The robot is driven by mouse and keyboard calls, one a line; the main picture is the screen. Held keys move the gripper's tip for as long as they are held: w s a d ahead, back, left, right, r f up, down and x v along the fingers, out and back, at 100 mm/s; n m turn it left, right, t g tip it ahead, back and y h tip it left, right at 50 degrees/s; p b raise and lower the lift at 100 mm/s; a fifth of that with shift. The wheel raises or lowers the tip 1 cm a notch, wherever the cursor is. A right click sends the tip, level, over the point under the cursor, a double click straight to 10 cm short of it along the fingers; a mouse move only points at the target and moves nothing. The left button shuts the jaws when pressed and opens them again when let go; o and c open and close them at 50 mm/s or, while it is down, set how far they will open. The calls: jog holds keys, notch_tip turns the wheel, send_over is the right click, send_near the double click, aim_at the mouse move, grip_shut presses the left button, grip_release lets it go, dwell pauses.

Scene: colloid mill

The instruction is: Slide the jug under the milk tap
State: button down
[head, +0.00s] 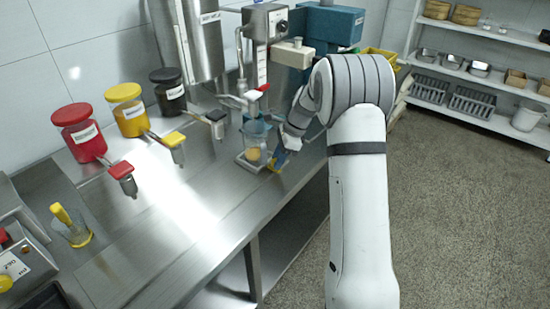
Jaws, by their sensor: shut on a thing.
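Something yellowish shows low in or behind the jug. I cannot read the machine's labels, so I cannot tell which tap is the milk tap, nor whether the jug is exactly under the spout.
Red (84,135), yellow (128,112) and black (168,92) lidded containers with projecting taps line the counter's back left. A clear jug with a yellow handle (72,228) stands at front left. The counter's middle (195,200) is clear. Shelves (470,75) stand across the floor.

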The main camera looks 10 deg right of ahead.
jog(key=c, duration=1.3)
grip_release()
jog(key=shift+w+d, duration=0.2)
jog(key=shift+d, duration=0.05)
jog(key=shift+o, duration=1.2)
jog(key=shift+a, duration=0.1)
jog(key=shift+r, duration=0.1)
jog(key=v, duration=0.7)
jog(key=shift+r, duration=0.35)
jog(key=shift+s, duration=0.1)
